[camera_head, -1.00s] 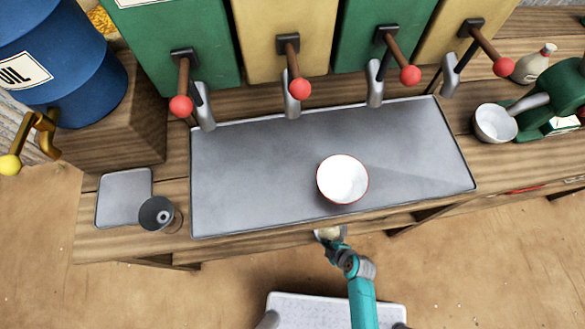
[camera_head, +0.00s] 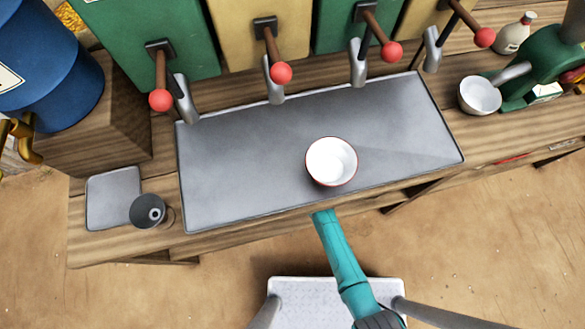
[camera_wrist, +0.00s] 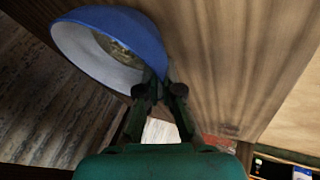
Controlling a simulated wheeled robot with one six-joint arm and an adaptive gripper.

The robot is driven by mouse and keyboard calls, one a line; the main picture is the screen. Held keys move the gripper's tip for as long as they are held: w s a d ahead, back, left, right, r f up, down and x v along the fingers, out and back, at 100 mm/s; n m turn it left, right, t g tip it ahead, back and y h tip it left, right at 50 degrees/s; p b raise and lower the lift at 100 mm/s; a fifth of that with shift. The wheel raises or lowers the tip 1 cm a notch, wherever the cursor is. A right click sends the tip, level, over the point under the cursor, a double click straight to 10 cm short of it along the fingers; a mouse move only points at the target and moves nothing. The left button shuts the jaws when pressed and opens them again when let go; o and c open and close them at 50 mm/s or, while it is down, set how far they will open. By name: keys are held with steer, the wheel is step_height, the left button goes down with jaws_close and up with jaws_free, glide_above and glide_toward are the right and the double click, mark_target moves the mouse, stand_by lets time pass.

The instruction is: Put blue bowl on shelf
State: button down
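The blue bowl (camera_wrist: 148,38) shows in the wrist view, blue outside and pale inside, with something yellowish in it. My gripper (camera_wrist: 163,86) is closed on its rim, one finger on each side of the wall. The bowl appears tilted in that view. A wooden board (camera_wrist: 225,60) lies close behind and beside the bowl; I cannot tell whether they touch, or whether it is the shelf. In the head view my teal arm reaches to the front edge of the wooden counter (camera_head: 235,222); gripper and blue bowl are hidden there.
A white bowl with a red rim (camera_head: 331,161) stands on the grey metal sheet (camera_head: 240,160). A dark cup (camera_head: 147,211) stands beside a small grey plate (camera_head: 112,192) at left. Another white bowl (camera_head: 480,95) is under the green machine (camera_head: 535,65). Dispensers with red-knobbed levers line the back.

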steer(key=shift+w+a, duration=0.25)
steer(key=shift+w, duration=0.1)
steer(key=shift+a+f, duration=0.1)
steer(key=shift+f, duration=1.65)
steer(key=c, duration=1.3)
jaws_free()
steer(key=shift+f, duration=0.1)
steer(key=shift+s+d+r, duration=0.2)
steer(key=shift+r, duration=0.3)
steer(key=v, duration=0.4)
steer(key=shift+s+d, duration=0.3)
steer(key=shift+s, duration=0.05)
steer(key=s+d, duration=0.4)
steer(key=s, duration=0.1)
steer(key=s+d, duration=0.3)
steer(key=shift+s, duration=0.2)
